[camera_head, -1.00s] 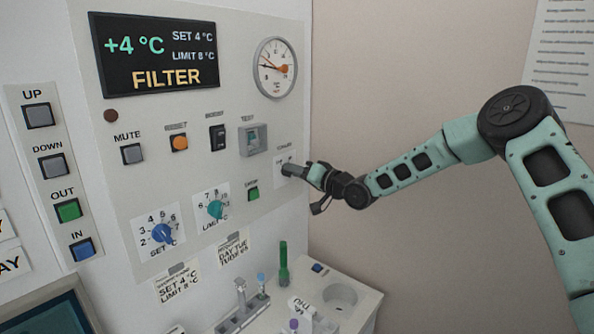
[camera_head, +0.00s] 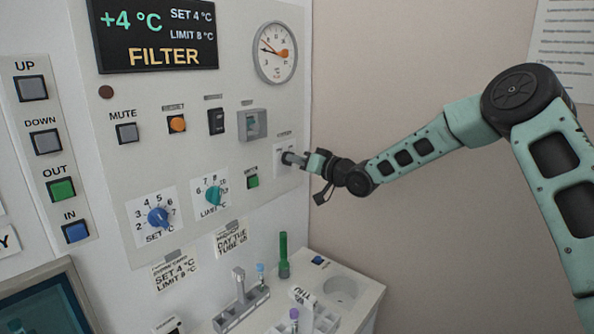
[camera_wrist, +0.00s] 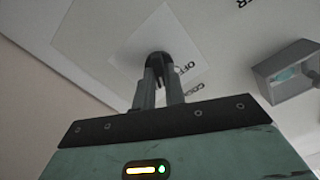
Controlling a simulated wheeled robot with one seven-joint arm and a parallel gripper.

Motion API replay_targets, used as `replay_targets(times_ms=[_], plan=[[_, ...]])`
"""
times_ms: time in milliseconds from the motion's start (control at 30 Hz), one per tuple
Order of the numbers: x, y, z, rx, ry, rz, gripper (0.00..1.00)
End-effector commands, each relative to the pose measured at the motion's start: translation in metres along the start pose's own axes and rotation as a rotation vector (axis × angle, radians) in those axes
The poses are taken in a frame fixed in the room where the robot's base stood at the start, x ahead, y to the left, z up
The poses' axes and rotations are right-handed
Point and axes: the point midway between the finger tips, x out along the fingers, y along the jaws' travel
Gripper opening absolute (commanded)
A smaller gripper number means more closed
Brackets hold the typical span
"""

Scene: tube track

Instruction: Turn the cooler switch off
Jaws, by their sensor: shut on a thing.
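The cooler switch is a dark round knob (camera_wrist: 159,62) on a pale square label with "OFF" printed beside it in the wrist view. My gripper (camera_wrist: 160,75) has its two fingers closed around this knob. In the head view my gripper (camera_head: 300,160) reaches the right edge of the panel and covers most of the switch and its label (camera_head: 285,146). Which way the knob points is hidden by the fingers.
Left of the switch are a boxed test switch (camera_head: 251,125), a black rocker (camera_head: 216,121), an orange button (camera_head: 177,123) and a green button (camera_head: 252,182). A ledge below holds a tube rack (camera_head: 243,302) and a green tube (camera_head: 284,255).

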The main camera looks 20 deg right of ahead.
Motion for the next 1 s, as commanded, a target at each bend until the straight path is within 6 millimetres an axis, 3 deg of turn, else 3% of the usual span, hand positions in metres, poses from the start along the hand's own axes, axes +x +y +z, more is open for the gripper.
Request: replay_targets(times_ms=[67,1000], plan=[[0.0002,0.0027,0.0064,-0.075,0.002,-0.001,0.0],[0.0001,-0.0002,0.0052,-0.942,0.001,0.001,0.0]])
